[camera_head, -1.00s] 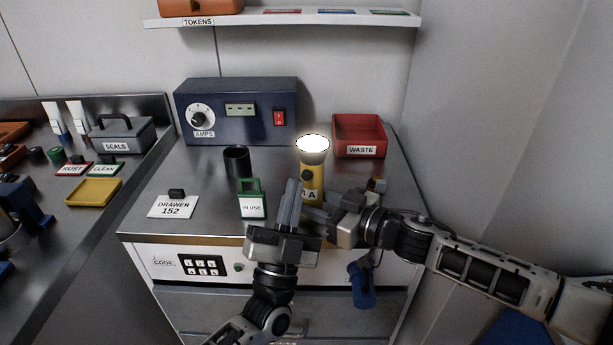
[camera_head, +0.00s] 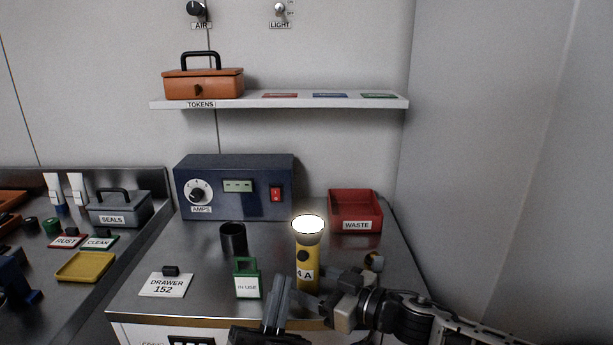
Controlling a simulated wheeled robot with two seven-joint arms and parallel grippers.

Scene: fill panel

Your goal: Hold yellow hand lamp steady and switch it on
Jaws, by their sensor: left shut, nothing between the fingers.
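The yellow hand lamp (camera_head: 306,274) stands upright on the steel worktop near its front edge. Its lens at the top glows bright white, and a dark round button shows on its body. My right gripper (camera_head: 322,283) comes from the right and appears closed on the lamp's lower body; the fingertips are partly hidden. My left gripper (camera_head: 280,302) is shut and empty, fingers pointing up, just left of and in front of the lamp, apart from the button.
A green IN USE tag (camera_head: 247,284) and a black cup (camera_head: 233,239) stand left of the lamp. A red WASTE bin (camera_head: 355,211) and the blue AMPS box (camera_head: 235,185) are behind. A DRAWER 152 plate (camera_head: 166,286) lies at the left. A wall bounds the right.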

